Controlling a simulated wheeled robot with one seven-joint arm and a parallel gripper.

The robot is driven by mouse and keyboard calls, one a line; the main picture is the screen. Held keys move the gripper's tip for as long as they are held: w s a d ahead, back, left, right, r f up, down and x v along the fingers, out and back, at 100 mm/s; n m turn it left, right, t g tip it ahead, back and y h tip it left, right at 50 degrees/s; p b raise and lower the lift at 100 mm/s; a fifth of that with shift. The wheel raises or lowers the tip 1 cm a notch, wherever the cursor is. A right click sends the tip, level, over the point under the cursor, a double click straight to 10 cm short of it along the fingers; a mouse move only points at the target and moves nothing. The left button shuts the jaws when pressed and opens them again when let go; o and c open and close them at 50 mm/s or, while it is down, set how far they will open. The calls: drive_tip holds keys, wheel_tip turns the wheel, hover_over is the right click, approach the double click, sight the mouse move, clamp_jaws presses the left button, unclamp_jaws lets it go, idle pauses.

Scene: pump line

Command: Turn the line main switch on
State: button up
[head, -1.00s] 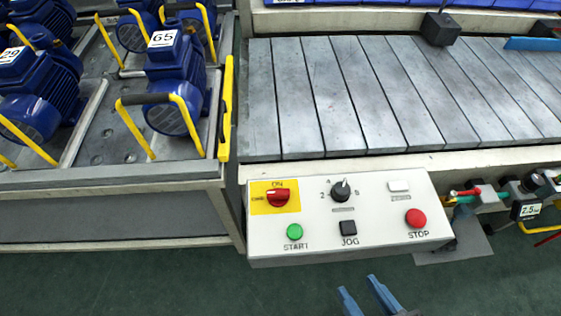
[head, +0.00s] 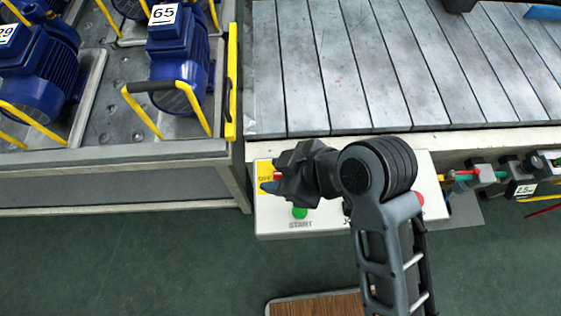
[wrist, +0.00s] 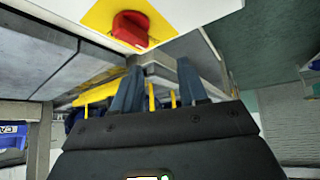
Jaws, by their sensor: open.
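The line main switch is a red rotary knob on a yellow plate (head: 264,167) at the left of the white control panel (head: 330,222). In the head view my gripper (head: 268,187) is over the knob and hides most of it. In the wrist view the red knob (wrist: 131,28) shows whole on its yellow plate (wrist: 103,15), above the blue fingertips. My gripper (wrist: 160,82) is open, with nothing between its fingers. I see no finger around the knob; whether one touches it I cannot tell.
The green START button (head: 300,213) is just below my gripper. My arm covers most other controls; part of the red STOP button (head: 420,198) shows. A slatted conveyor (head: 340,70) lies behind the panel, and a rack with blue pumps (head: 180,60) stands left.

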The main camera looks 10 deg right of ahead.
sight(277, 173)
drive_tip(key=w+d+r+n+g, duration=0.1)
drive_tip(key=n, duration=0.1)
drive_tip(key=w+d+r+n+g+h, duration=0.1)
drive_tip(key=n+g, duration=0.1)
drive_tip(key=shift+w+d+r+p, duration=0.1)
drive_tip(key=shift+r+p, duration=0.2)
drive_tip(key=shift+r, duration=0.1)
drive_tip(key=shift+d+r+n+g+h, duration=0.25)
drive_tip(key=shift+d+n+g+h, duration=0.15)
drive_tip(key=shift+d+n, duration=0.25)
drive_tip(key=b+x, duration=0.5)
drive_tip(key=b, duration=0.1)
drive_tip(key=shift+a+f, duration=0.1)
drive_tip(key=shift+f, duration=0.2)
drive_tip(key=shift+b+x, duration=0.7)
drive_tip(key=shift+x, duration=0.35)
drive_tip(key=shift+a+r, duration=0.1)
clamp_jaws()
